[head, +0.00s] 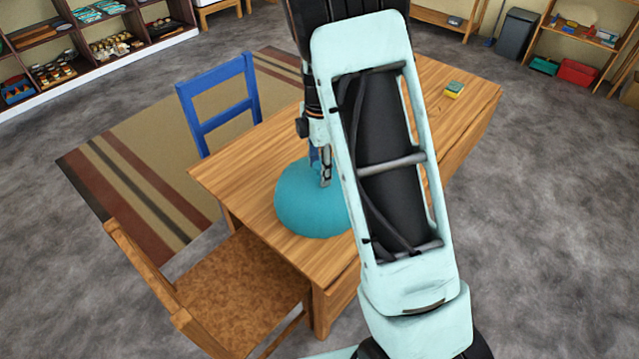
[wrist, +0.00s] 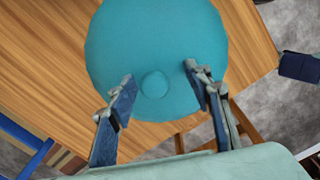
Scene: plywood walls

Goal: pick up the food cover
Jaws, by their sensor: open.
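The food cover (head: 308,205) is a teal dome standing on the wooden table (head: 235,170), near its front edge. My arm hides part of its right side in the head view. In the wrist view the food cover (wrist: 155,50) shows from above as a round disc with a small round knob (wrist: 154,84). My gripper (head: 323,172) is over the top of the dome, pointing down. In the wrist view my gripper (wrist: 159,81) is open, with one finger on each side of the knob. I cannot tell whether the fingers touch the cover.
A yellow and green sponge (head: 453,89) lies on the table's far right part. A blue chair (head: 222,100) stands at the table's left side and a brown wooden chair (head: 235,290) at the front. Shelves (head: 85,40) line the back left wall.

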